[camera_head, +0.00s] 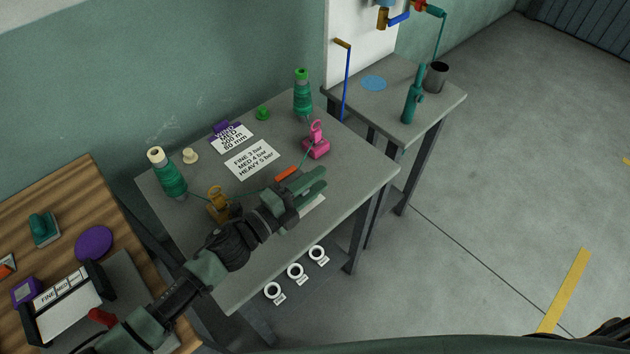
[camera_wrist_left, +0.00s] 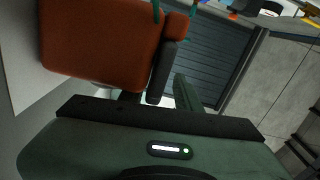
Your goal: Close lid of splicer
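The splicer is most likely the small orange-red block (camera_head: 287,173) on the grey table, between the yellow and pink thread holders; its near side is hidden behind my left gripper. In the left wrist view a large orange-red part (camera_wrist_left: 100,45) fills the upper left, close to the fingers. Whether its lid stands open, I cannot tell. My left gripper (camera_head: 316,180) is at the near side of the block, its two fingers apart and nothing seen between them. In the left wrist view the fingers (camera_wrist_left: 174,84) are beside the orange-red part; contact is unclear. My right gripper is not in view.
A pink holder (camera_head: 316,149) and green cone (camera_head: 303,97) stand beyond the block; a yellow holder (camera_head: 218,205) and another cone (camera_head: 168,175) stand left. Thread runs near the block. A pressure card (camera_head: 252,160) lies behind.

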